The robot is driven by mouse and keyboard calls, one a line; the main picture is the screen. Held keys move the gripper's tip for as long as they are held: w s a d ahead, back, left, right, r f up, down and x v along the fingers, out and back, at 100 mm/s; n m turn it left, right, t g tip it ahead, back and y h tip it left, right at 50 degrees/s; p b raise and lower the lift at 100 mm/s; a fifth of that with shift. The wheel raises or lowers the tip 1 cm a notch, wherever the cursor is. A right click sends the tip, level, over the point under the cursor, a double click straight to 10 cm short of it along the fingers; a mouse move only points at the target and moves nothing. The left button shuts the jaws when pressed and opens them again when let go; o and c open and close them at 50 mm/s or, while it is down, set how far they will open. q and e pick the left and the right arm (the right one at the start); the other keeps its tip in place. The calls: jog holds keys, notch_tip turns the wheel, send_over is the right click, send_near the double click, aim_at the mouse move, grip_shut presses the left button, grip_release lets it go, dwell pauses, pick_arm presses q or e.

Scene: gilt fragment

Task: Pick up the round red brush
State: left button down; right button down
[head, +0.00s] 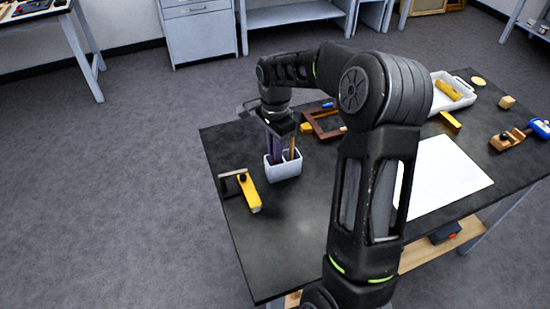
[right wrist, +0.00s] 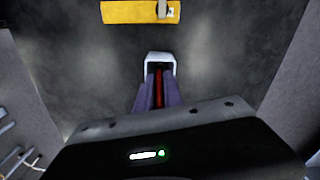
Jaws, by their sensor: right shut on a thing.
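My right gripper (head: 274,156) points down at the white holder (head: 283,171) near the table's left edge. Its purple-grey fingers reach the holder's left compartment. In the right wrist view the fingers (right wrist: 158,80) are shut on a thin red shaft (right wrist: 158,91), which I take for the round red brush. The holder's rim (right wrist: 160,56) shows just beyond the fingertips. The brush's lower end is hidden, and in the head view the fingers cover it. A wooden handle (head: 293,148) stands in the right part of the holder. My left gripper is not in view.
A yellow-handled tool (head: 249,192) lies left of the holder; it also shows in the right wrist view (right wrist: 130,12). A brown wooden frame (head: 312,127) lies behind. A white sheet (head: 445,178), a white tray (head: 463,101) and a wooden block (head: 506,102) are to the right.

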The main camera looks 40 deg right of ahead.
dwell(0.3)
